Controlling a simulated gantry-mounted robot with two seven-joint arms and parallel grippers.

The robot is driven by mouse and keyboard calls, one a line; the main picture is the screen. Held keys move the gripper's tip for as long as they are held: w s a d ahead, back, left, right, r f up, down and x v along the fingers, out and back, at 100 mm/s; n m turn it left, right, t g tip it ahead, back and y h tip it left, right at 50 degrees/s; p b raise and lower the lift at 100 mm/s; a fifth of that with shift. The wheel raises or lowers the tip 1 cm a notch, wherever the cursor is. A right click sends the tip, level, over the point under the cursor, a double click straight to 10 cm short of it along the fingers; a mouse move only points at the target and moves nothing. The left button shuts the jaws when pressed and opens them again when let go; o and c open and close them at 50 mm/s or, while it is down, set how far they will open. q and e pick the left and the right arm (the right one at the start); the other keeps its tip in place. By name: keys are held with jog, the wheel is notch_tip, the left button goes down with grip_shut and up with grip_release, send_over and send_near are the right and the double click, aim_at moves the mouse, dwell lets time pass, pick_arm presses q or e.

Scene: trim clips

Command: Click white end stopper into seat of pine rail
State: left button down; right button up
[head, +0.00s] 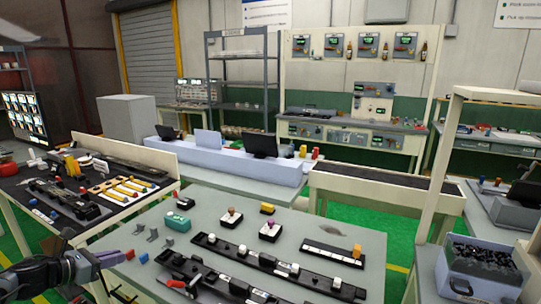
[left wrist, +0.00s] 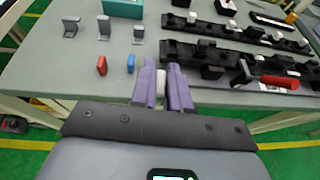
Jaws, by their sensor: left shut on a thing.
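In the head view my left gripper (head: 100,259) is at the lower left, by the near left edge of the grey table. In the left wrist view its two purple fingers (left wrist: 163,84) are closed around a small whitish piece (left wrist: 161,80), apparently the white end stopper, mostly hidden between them. Long dark rails with blocks on them lie to the right: a farther one (head: 252,255) and a nearer one (head: 210,285). They also show in the left wrist view (left wrist: 222,54). I cannot tell which is the pine rail or make out its seat. My right gripper is not in view.
A red piece (left wrist: 101,66) and a blue piece (left wrist: 131,63) lie just beyond the left fingers. Grey brackets (left wrist: 70,27) and a teal box (head: 177,221) stand farther back. A blue-grey bin (head: 480,272) is at the right.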

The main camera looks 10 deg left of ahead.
pick_arm(q)
jog(key=s+d+f, duration=0.2)
jog(key=s+d, duration=0.1)
jog(key=d, duration=0.8)
jog(key=s+d+f, duration=0.3)
jog(key=s+d, duration=0.1)
jog(key=d, duration=0.8)
jog(key=s+d+f, duration=0.2)
jog(key=s+d, duration=0.1)
jog(key=d, duration=0.8)
notch_tip(320, 180, up, 32)
jog(key=w+n+y+p, duration=0.2)
jog(key=n+y+p, duration=0.1)
jog(key=p, duration=4)
jog(key=shift+w+n+t+y, duration=0.15)
jog(key=shift+n+t+y, duration=0.15)
jog(key=shift+y, duration=0.3)
